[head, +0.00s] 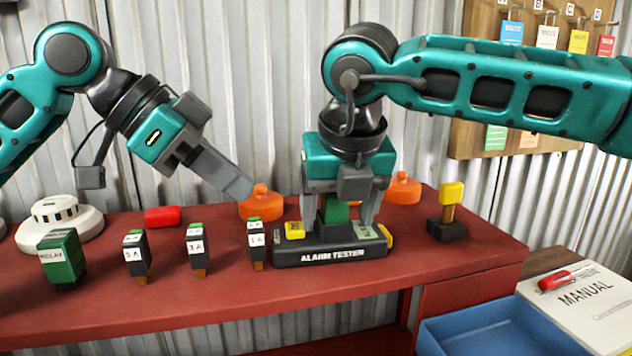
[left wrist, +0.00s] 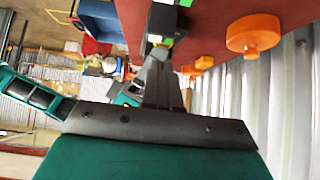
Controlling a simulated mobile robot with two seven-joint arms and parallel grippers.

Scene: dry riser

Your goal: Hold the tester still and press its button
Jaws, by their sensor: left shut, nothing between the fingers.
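The alarm tester (head: 330,253) is a low black unit lettered ALARM TESTER, standing near the front of the red bench. It has a yellow piece (head: 294,230) at its left, a green part (head: 336,209) standing in the middle and another yellow piece at its right. My right gripper (head: 339,220) points down over it, its fingers apart on either side of the green part; I see no clear contact. My left gripper (head: 242,189) is shut and empty, slanting down up and left of the tester, in front of an orange knob-topped object (head: 261,204). Its fingers also show in the left wrist view (left wrist: 157,55).
On the bench left of the tester stand several small black labelled blocks (head: 198,248), a green box (head: 61,258), a white detector (head: 60,220) and a red block (head: 162,216). A yellow-topped stand (head: 450,205) is at the right. A blue tray (head: 500,330) and a manual (head: 588,300) lie lower right.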

